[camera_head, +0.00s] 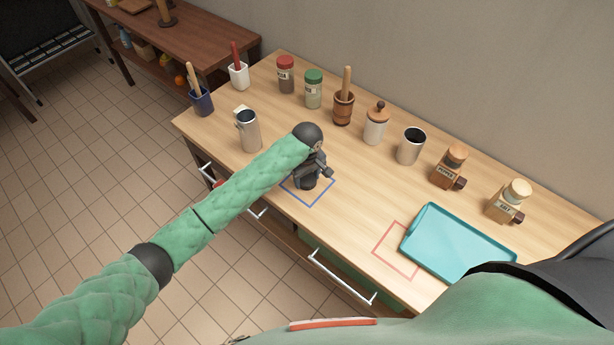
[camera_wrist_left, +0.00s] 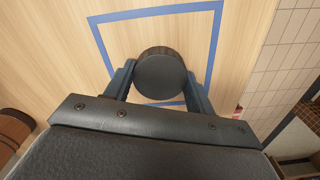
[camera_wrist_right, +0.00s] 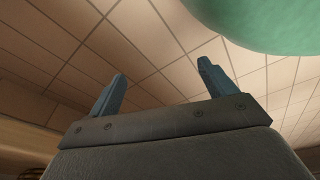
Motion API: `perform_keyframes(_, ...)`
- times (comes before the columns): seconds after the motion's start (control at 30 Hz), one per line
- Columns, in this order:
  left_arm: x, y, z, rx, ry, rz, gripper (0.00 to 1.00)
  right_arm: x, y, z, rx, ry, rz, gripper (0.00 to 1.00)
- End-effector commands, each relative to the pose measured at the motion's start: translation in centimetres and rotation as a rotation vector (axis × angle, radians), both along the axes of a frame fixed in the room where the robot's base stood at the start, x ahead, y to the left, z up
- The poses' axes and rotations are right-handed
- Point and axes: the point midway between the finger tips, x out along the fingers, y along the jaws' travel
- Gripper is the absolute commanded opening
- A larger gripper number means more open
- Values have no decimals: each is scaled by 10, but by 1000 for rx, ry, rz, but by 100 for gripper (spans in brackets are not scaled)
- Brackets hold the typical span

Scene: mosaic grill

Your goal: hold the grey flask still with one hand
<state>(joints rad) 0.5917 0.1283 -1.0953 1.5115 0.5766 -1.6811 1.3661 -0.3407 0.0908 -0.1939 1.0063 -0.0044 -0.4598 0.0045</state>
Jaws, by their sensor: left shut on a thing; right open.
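The grey flask (camera_wrist_left: 161,75) shows from above in the left wrist view as a dark round top between the two fingers. My left gripper (camera_wrist_left: 158,92) is shut on it, one finger on each side. In the head view the left gripper (camera_head: 320,170) is over the blue square outline (camera_head: 322,198) on the counter, and the flask there is mostly hidden by the dark gripper. The flask appears to stand inside the outline. My right gripper (camera_wrist_right: 162,82) is open and empty in the right wrist view, with tiled surface beyond it.
A metal cup (camera_head: 248,132) stands left of the left gripper. Jars, a mortar (camera_head: 343,106), another metal cup (camera_head: 411,146) and two wooden grinders (camera_head: 450,168) line the back. A teal tray (camera_head: 455,245) lies at the right beside a red square outline (camera_head: 388,255).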

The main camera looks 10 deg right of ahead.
Motion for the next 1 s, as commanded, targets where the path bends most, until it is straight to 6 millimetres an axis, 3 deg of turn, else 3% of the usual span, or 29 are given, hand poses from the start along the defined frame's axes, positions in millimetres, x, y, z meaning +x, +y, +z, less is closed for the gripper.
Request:
perform_keyframes(0.03, 0, 0, -1, 0, 1, 0, 27, -1, 0, 0, 0, 1, 0, 84)
perform_keyframes(0.07, 0, 0, -1, 0, 0, 0, 56, -2, -1, 0, 0, 1, 0, 84)
perform_keyframes(0.17, 0, 0, -1, 0, 0, 0, 76, -1, -1, 0, 0, 1, 0, 84)
perform_keyframes(0.57, 0, 0, 3, -1, 0, 0, 77, 1, -3, -3, -4, 2, -1, 84)
perform_keyframes(0.63, 0, -1, 10, -2, -1, -1, 77, 2, -2, -4, -3, 6, -1, 84)
perform_keyframes(1.0, 0, -1, 71, -3, -1, -1, 77, 35, 23, 34, 15, 16, -11, 84)
